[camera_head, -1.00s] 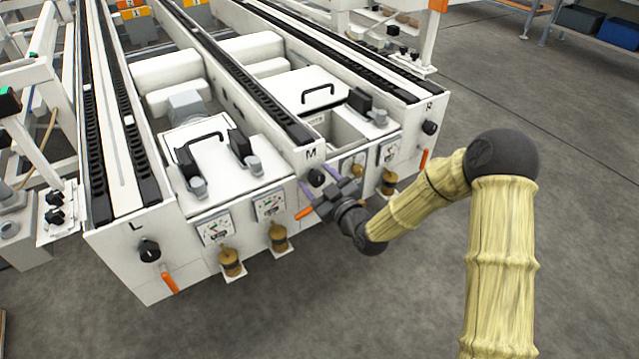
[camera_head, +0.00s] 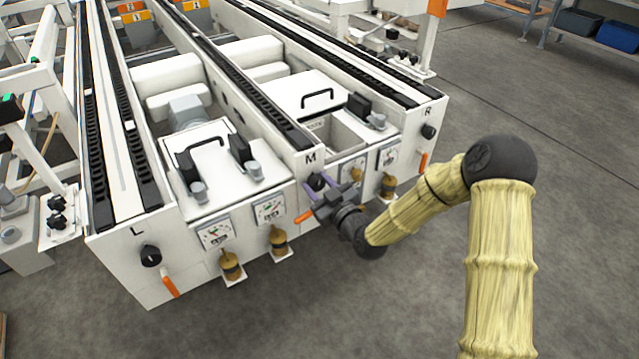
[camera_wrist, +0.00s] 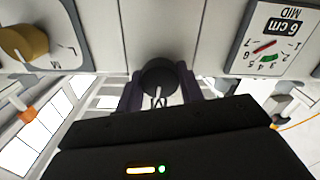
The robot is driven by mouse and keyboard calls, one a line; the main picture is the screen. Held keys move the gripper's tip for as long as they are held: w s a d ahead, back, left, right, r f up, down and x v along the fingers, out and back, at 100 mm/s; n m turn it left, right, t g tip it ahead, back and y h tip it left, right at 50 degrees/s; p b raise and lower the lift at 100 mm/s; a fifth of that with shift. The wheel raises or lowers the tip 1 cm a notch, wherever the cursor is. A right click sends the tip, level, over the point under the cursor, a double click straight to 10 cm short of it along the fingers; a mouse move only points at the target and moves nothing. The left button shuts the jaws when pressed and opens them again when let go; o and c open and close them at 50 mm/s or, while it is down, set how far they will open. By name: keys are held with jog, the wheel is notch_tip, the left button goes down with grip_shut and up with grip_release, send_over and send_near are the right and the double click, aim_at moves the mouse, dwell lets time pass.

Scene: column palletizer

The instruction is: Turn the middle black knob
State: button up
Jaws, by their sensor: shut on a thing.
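The middle black knob (camera_head: 317,181) sits on the white front face just below the letter M. My gripper (camera_head: 318,187) reaches it from the front right, with its purple-grey fingers on either side of the knob. In the wrist view the round black knob (camera_wrist: 158,77) shows between the two dark fingers of my gripper (camera_wrist: 160,92), a light pointer mark on its face. The gripper is shut on the knob. The lower part of the knob is partly hidden by the gripper body in the wrist view.
An orange lever (camera_head: 304,217) sticks out just below the gripper. Gauges with brass knobs (camera_head: 279,240) flank it. Similar black knobs are at L (camera_head: 151,256) and R (camera_head: 429,131). Grey floor (camera_head: 400,310) in front is clear.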

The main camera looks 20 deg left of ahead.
jog(key=m+p, duration=0.2)
jog(key=m, duration=0.2)
jog(key=shift+r+p, duration=0.1)
jog(key=shift+p, duration=0.2)
jog(key=m+p, duration=0.3)
jog(key=m, duration=0.2)
jog(key=shift+d, duration=0.1)
jog(key=m+p, duration=0.2)
jog(key=m, duration=0.3)
jog(key=shift+p, duration=0.4)
jog(key=shift+f+m+p, duration=0.15)
jog(key=shift+m+p, duration=0.25)
jog(key=shift+m, duration=0.7)
jog(key=shift+f+m+p, duration=0.1)
jog(key=shift+m+p, duration=0.25)
jog(key=shift+m, duration=0.75)
jog(key=o, duration=1)
jog(key=shift+r, duration=0.1)
